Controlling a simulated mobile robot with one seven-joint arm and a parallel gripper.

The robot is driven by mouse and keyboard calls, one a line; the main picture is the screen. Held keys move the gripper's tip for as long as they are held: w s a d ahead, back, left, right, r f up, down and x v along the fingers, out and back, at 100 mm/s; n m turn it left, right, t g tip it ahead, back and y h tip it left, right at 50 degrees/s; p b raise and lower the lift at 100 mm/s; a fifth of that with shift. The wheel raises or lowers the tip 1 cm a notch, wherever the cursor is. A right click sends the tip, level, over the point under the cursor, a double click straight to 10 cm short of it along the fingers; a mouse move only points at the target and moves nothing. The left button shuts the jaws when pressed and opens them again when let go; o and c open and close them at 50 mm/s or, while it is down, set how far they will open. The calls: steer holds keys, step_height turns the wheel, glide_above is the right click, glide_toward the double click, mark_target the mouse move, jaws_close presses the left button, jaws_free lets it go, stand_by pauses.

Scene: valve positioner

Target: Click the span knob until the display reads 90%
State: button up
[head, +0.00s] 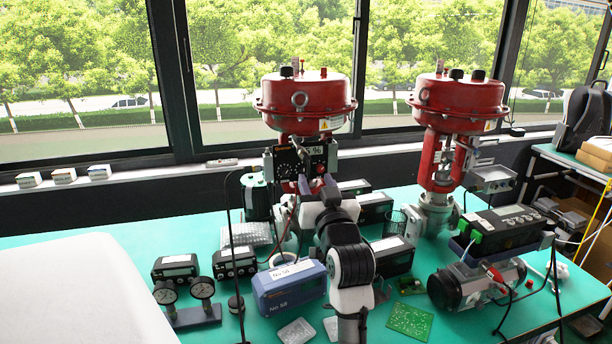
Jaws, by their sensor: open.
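The black valve positioner (283,166) is mounted under the left red actuator (306,98), facing me. Its display (313,150) is partly covered; I make out what looks like a 5 and a % sign, but the leading part is hidden. Small round knobs show on the panel's left part, too small to tell which is the span knob. My gripper (316,183) is open, just in front of and below the panel, with its two fingers pointing up toward it. It covers the lower right of the panel. I cannot tell whether it touches anything.
A second red valve (458,95) stands to the right. On the green table (215,325) are a blue box (289,289), twin gauges (190,302), black meters (235,262), a grey motor (475,285) and green circuit boards (410,321). A white surface (85,295) fills the lower left.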

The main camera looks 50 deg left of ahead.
steer(key=g+h, duration=0.2)
glide_toward(304, 171)
steer(key=shift+m, duration=0.3)
steer(key=p+x, duration=0.4)
steer(key=x, duration=0.3)
steer(key=shift+w+a+f, duration=0.1)
steer(key=shift+w+a, duration=0.05)
steer(key=shift+a, duration=0.2)
jaws_close()
